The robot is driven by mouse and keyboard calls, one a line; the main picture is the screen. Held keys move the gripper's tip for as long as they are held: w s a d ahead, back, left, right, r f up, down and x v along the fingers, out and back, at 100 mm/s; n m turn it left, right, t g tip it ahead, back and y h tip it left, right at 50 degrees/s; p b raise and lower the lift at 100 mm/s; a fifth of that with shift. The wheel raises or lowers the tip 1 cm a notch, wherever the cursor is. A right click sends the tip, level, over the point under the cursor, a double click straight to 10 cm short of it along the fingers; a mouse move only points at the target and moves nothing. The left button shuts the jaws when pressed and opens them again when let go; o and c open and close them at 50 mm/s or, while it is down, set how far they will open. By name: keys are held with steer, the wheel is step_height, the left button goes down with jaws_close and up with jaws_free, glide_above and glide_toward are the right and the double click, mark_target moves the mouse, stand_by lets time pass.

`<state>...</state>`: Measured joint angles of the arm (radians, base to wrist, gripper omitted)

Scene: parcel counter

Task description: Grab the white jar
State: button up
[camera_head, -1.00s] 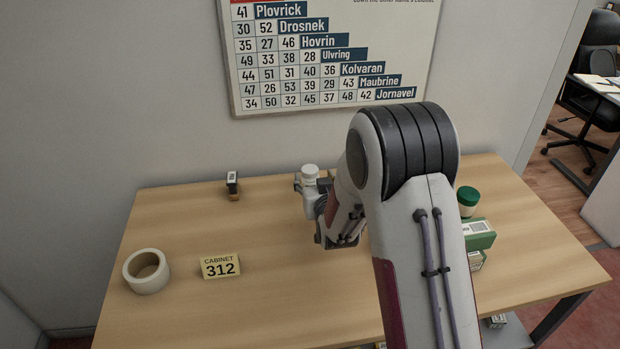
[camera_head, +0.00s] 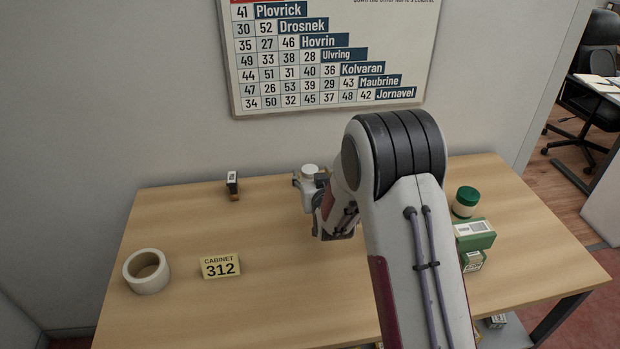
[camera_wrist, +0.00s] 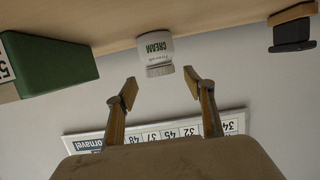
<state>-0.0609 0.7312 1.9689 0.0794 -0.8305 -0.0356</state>
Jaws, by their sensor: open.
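The white jar (camera_head: 310,169) stands near the back of the table; only its white lid shows clearly in the head view, with my gripper (camera_head: 308,185) hiding the rest. My gripper (camera_wrist: 160,87) is open and empty there. Its two fingers are spread wider than the jar, and the jar appears just beyond the fingertips, roughly centred between them.
A dark stamp (camera_head: 232,184) stands to the left. A tape roll (camera_head: 147,271) and a yellow cabinet sign (camera_head: 220,266) lie at front left. A green-lidded jar (camera_head: 466,202) and a green box (camera_head: 475,235) stand at right. The wall rises behind the table.

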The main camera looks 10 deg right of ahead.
mark_target(311, 170)
steer(key=shift+x, duration=2.2)
steer(key=c, duration=1.3)
